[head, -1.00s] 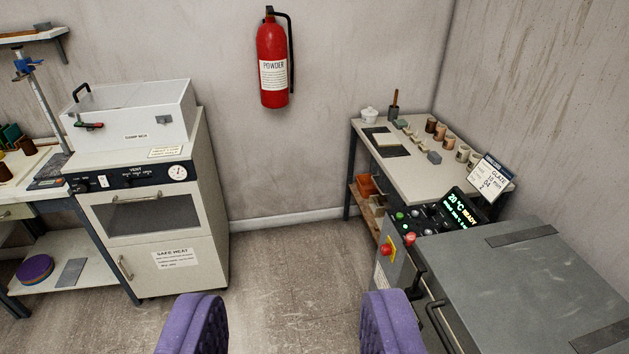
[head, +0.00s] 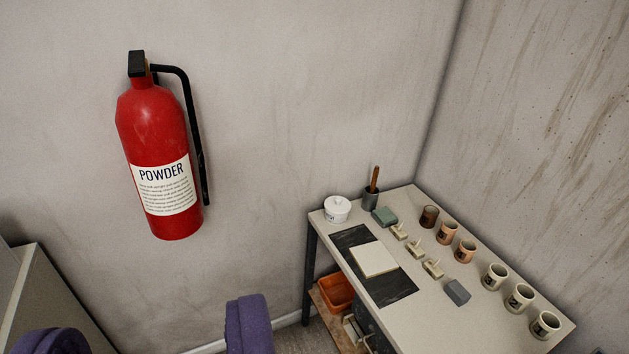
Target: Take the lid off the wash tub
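A small white tub (head: 337,212) stands at the back left corner of the table. It is upright with its lid (head: 337,202) on, and the lid has a small knob on top. Dark marking shows on its front, too small to read. My gripper (head: 150,320) shows two purple fingers at the bottom left, wide apart with nothing between them. It is to the left of the table and nearer to me, well apart from the tub.
The table (head: 405,315) holds a dark mat (head: 398,291) with a pale tile, a grey-green block (head: 384,216), a pot with a brush (head: 371,198) and several cups. A red extinguisher (head: 160,160) hangs on the wall. An orange bin (head: 337,291) sits below.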

